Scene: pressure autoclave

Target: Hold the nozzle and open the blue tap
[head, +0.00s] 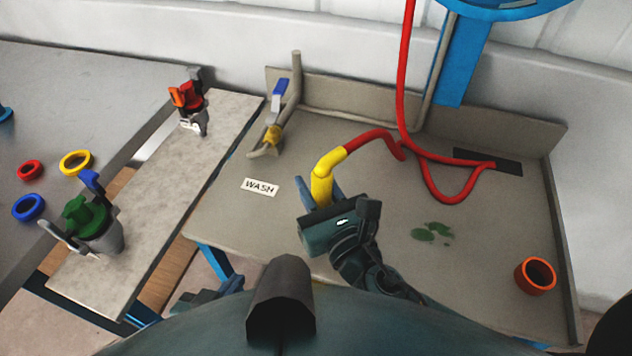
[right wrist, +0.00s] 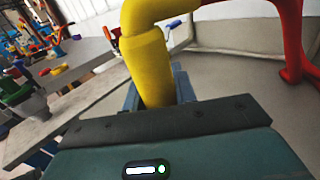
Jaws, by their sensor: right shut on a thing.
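The yellow nozzle (head: 322,178) is on the end of a red hose (head: 372,138) above the wash table. My right gripper (head: 322,196) is shut on the nozzle's lower part. The nozzle stands roughly upright in the right wrist view (right wrist: 150,70), its lower end hidden by the gripper. The blue tap (head: 279,88) is a blue lever on a bent grey pipe (head: 295,75) at the table's back left, apart from both grippers. My left gripper (head: 232,285) is low at the bottom left, partly hidden by my body, below the table's front edge; its opening is unclear.
The wash table (head: 480,250) has a WASH label (head: 260,187), green stains (head: 432,232), a dark slot (head: 488,160) and an orange cup (head: 535,275). A bench at left holds a green-topped fitting (head: 90,220) and a red fitting (head: 188,97). The table's middle is mostly clear.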

